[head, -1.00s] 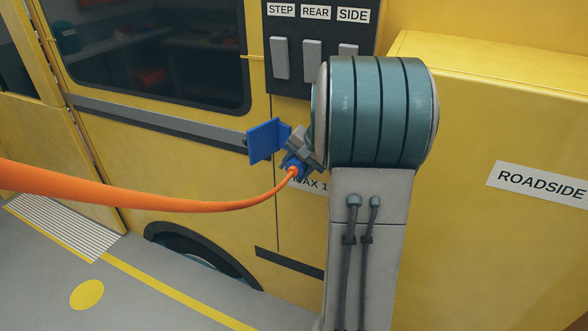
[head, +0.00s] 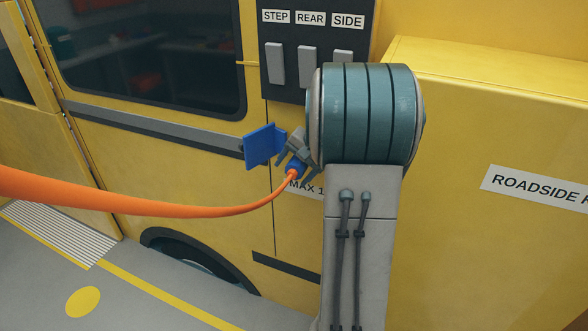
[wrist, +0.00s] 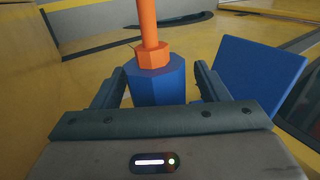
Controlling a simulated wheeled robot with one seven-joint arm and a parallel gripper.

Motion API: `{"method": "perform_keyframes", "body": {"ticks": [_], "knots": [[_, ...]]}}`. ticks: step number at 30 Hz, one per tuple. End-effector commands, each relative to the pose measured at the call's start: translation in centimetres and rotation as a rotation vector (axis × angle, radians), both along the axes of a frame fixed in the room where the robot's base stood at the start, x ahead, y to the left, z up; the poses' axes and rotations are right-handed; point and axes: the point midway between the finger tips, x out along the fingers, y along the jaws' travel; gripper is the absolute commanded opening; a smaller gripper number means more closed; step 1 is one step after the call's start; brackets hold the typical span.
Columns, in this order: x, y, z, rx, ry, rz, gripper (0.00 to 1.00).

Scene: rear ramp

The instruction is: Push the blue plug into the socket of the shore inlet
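The blue plug (head: 296,168) is at the yellow vehicle wall, with its thick orange cable (head: 150,205) running off to the left. In the wrist view the plug (wrist: 157,82) stands between the two fingers of my gripper (wrist: 160,85), with a narrow gap beside it. My gripper (head: 298,157) looks open around the plug. The shore inlet shows only by its raised blue lid (head: 264,146), also in the wrist view (wrist: 250,82). Its socket is hidden behind the plug and gripper, so I cannot see how deep the plug sits.
A dark switch panel (head: 285,85) with STEP, REAR and SIDE labels is above my arm. A yellow box (head: 480,130) labelled ROADSIDE juts out at the right. A wheel arch (head: 195,262) is below left. The grey floor at lower left is clear.

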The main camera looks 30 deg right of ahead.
Motion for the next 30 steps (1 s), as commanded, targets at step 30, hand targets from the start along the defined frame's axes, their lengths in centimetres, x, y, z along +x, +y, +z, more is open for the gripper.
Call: {"method": "perform_keyframes", "body": {"ticks": [30], "knots": [[-6.4, 8.4, 0.0, 0.0, 0.0, 0.002, 0.68]]}}
